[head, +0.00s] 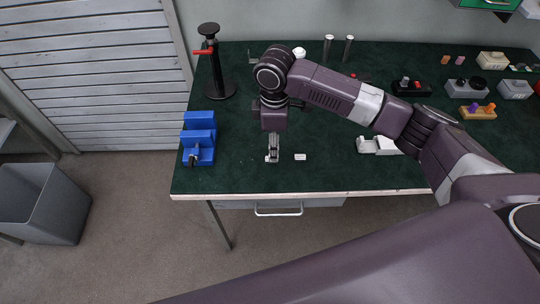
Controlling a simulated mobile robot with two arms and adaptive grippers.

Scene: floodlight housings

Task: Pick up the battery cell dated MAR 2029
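A small white piece (300,156) lies on the dark green table near its front edge. It may be a battery cell, but no date can be read at this size. My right gripper (272,157) points straight down just left of it, its fingertips at or close to the tabletop. The fingers look close together. A pale bit shows at the tips, and I cannot tell whether it is a held cell or part of the fingers. My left gripper is not in view.
A white fixture (378,145) sits right of the gripper. Several switch boxes stand at the back right. A grey bin (45,203) is on the floor.

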